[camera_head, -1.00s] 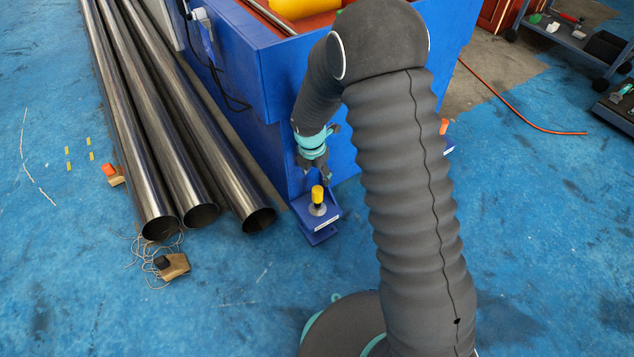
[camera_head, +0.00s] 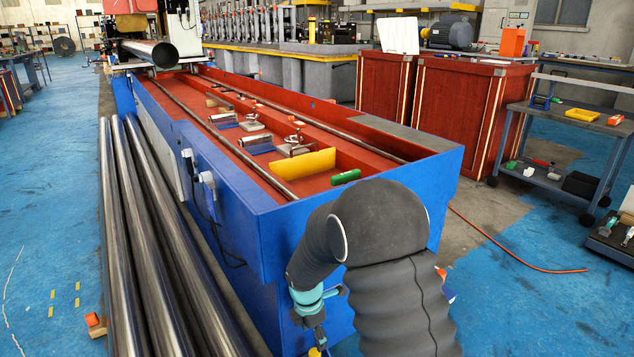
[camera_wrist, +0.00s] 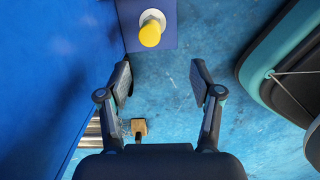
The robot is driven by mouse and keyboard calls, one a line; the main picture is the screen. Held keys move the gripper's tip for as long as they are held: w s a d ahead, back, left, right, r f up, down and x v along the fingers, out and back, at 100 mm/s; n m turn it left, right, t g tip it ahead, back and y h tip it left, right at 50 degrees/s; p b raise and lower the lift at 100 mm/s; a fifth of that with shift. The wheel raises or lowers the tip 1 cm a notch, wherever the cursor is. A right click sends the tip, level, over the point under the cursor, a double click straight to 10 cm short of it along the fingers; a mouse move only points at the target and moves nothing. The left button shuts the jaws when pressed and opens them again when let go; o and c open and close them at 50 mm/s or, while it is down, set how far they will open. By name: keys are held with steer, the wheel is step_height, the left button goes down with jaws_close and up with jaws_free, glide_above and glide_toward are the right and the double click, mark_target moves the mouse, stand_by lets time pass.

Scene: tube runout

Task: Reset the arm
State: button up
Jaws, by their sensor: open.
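My gripper shows in the wrist view (camera_wrist: 160,85) with its two fingers spread apart and nothing between them. A yellow knob (camera_wrist: 150,34) on a blue bracket (camera_wrist: 166,8) lies just beyond the fingertips, apart from them. In the head view my arm bends down in front of the blue machine bed (camera_head: 330,205), and my gripper (camera_head: 318,343) is partly cut off at the bottom edge. Only a small bit of yellow shows beside it there.
Long steel tubes (camera_head: 150,230) lie on the floor left of the machine. Red cabinets (camera_head: 455,120) and a tool cart (camera_head: 565,150) stand at the right. An orange hose (camera_head: 510,258) runs over the blue floor. A small brown block (camera_wrist: 138,127) lies on the floor below my gripper.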

steer(key=s+d+r+m+t+p, duration=0.1)
steer(key=s+d+r+m, duration=0.4)
steer(key=s+r+m, duration=0.3)
steer(key=s+d+r+m+t+p, duration=0.1)
steer(key=s+d+r+m, duration=0.5)
steer(key=r, duration=0.7)
steer(key=s+d+r+m+t+y+p, duration=0.1)
steer(key=s+d+r+m+t, duration=0.2)
steer(key=s+r+m, duration=0.7)
steer(key=shift+s+d+r, duration=0.6)
steer(key=shift+s+d, duration=0.45)
steer(key=shift+d, duration=0.25)
